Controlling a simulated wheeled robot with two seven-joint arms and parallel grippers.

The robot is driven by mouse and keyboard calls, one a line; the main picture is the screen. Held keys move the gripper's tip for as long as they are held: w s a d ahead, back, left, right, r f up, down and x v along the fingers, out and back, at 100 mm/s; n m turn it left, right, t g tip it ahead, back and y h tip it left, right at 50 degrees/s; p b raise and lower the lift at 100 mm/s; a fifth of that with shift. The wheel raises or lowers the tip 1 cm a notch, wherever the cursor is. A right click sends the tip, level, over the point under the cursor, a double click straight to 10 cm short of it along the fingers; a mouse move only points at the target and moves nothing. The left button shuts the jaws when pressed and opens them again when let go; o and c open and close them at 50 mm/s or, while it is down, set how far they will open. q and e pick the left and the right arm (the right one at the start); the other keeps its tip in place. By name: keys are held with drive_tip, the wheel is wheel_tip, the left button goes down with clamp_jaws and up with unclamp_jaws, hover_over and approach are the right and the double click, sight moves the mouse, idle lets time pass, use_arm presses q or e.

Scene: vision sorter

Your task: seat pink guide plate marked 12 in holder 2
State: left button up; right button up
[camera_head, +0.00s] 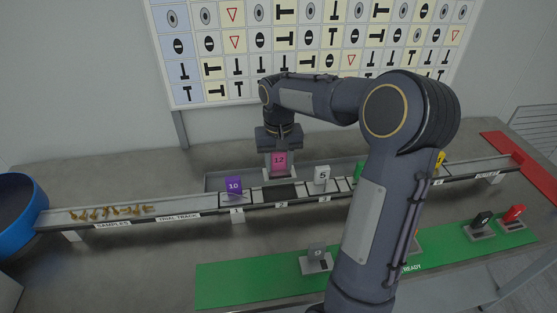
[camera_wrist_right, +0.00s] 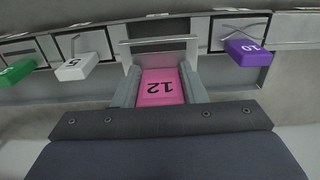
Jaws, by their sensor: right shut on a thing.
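The pink guide plate marked 12 (camera_head: 279,161) is held upright in my right gripper (camera_head: 279,152), over the rail near holder 2. In the right wrist view the pink plate (camera_wrist_right: 160,87) sits between the two fingers of the gripper (camera_wrist_right: 159,90). Holder 2 (camera_head: 283,193) shows as a dark slot in the rail with its label below; I see no plate standing in it. The pink plate appears behind and a little above that slot. My left gripper is not in view.
Purple plate 10 (camera_head: 234,187) stands at holder 1 and white plate 5 (camera_head: 322,175) at holder 3, close on either side. A green plate (camera_head: 359,170) is partly hidden by my arm. A green mat (camera_head: 240,285) bears more plates. A blue bowl (camera_head: 18,215) is at left.

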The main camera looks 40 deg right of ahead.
sight(279, 171)
drive_tip(key=shift+f+b, duration=1.6)
drive_tip(key=shift+f, duration=0.6)
drive_tip(key=shift+f+b, duration=0.35)
drive_tip(key=shift+f, duration=0.25)
drive_tip(key=shift+f+b, duration=0.3)
drive_tip(key=shift+f, duration=0.6)
drive_tip(key=o, duration=1.6)
drive_tip(key=shift+o, duration=0.2)
drive_tip(key=shift+r+p, duration=3.35)
drive_tip(key=shift+r, duration=0.7)
